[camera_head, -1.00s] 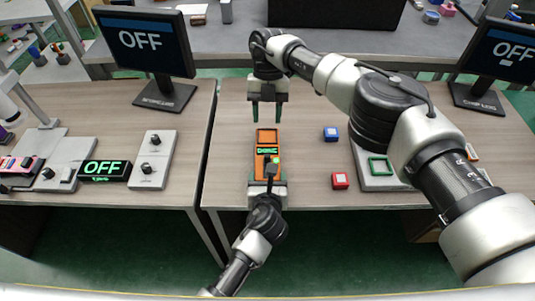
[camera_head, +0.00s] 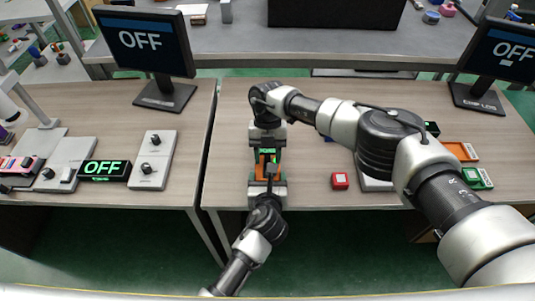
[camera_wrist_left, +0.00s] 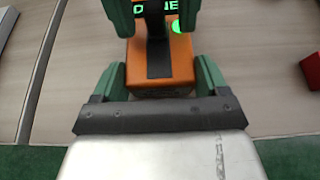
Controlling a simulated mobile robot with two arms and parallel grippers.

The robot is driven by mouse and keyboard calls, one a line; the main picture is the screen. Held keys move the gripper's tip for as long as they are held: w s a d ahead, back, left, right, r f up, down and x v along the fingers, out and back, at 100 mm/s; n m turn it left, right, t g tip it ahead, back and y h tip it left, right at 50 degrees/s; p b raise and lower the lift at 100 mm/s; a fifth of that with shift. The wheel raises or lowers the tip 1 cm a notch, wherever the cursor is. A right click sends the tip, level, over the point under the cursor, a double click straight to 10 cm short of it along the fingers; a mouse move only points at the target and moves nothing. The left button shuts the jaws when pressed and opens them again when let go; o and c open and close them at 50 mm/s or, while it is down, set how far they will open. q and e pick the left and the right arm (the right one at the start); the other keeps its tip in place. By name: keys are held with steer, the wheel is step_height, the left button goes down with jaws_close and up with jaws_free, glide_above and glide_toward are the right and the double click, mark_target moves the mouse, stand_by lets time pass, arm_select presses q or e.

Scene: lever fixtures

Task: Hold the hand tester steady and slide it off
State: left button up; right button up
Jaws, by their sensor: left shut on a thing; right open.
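The orange hand tester (camera_head: 259,174) lies on the middle table, largely covered by my grippers. In the left wrist view its orange body (camera_wrist_left: 178,62) shows a green display, partly covered, with the letters D and NE readable, a lit green round spot and a black strip down the middle. My left gripper (camera_head: 267,190) is shut on the tester's near end, with its green fingers on both sides in the left wrist view (camera_wrist_left: 158,78). My right gripper (camera_head: 267,150) is open over the far part, its fingers beside the tester; contact is unclear.
A red button box (camera_head: 340,180) stands right of the tester. An orange tray (camera_head: 460,151) and a green device (camera_head: 477,178) lie farther right, beyond my right arm. A gap separates the left table (camera_head: 190,120) from this one.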

steer(key=shift+c, duration=0.2)
jaws_close()
steer(key=shift+s, duration=2.1)
steer(key=shift+o, duration=0.2)
jaws_free()
steer(key=shift+w, duration=0.1)
steer(key=v, duration=1.2)
